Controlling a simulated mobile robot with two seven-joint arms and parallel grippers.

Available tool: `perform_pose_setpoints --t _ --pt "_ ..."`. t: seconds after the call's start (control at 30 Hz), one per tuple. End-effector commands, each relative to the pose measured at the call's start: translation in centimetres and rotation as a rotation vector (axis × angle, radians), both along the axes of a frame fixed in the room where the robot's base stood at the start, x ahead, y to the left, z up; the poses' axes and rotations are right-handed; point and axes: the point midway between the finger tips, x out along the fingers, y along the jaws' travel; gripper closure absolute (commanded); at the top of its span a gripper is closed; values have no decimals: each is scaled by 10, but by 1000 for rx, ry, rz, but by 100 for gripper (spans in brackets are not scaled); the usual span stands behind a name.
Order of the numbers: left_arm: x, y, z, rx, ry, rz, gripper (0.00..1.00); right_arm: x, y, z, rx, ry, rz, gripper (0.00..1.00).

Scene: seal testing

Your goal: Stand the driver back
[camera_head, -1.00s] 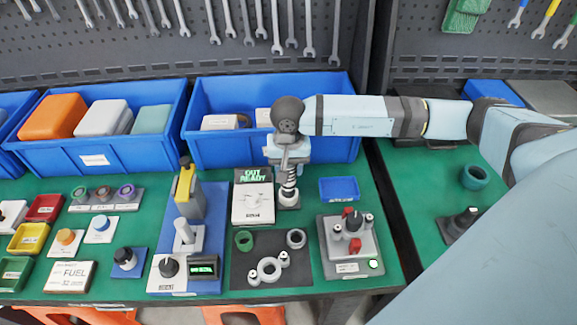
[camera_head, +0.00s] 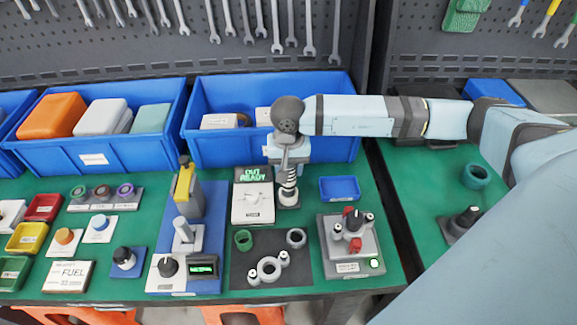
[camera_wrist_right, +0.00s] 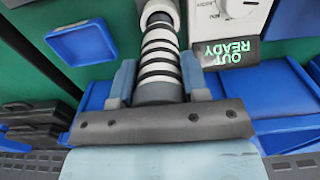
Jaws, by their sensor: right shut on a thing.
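The driver (camera_wrist_right: 160,55), a dark cylinder with white bands, is upright between the fingers of my right gripper (camera_wrist_right: 158,82). In the head view the driver (camera_head: 289,180) shows below the right gripper (camera_head: 288,166), with its lower end at a small grey stand with a white collar (camera_head: 288,198). I cannot tell whether it is fully seated there. The right gripper is shut on the driver's upper part. My left gripper is not in view.
A white box with an "OUT READY" display (camera_head: 252,176) is close on the left. A small blue tray (camera_head: 340,189) lies on the right. A large blue bin (camera_head: 225,150) stands behind. A dark mat (camera_head: 248,280) with rings and a grey fixture (camera_head: 345,250) are in front.

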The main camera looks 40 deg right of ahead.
Motion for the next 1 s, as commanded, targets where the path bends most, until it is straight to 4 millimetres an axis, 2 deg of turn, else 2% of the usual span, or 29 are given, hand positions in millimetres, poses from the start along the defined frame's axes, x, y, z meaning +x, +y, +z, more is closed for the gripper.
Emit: perform_pose_setpoints --t 0.97,1.0 --pt "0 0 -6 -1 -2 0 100 0 0 -1 0 -1 0 87" --pt "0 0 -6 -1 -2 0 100 0 0 -1 0 -1 0 50"
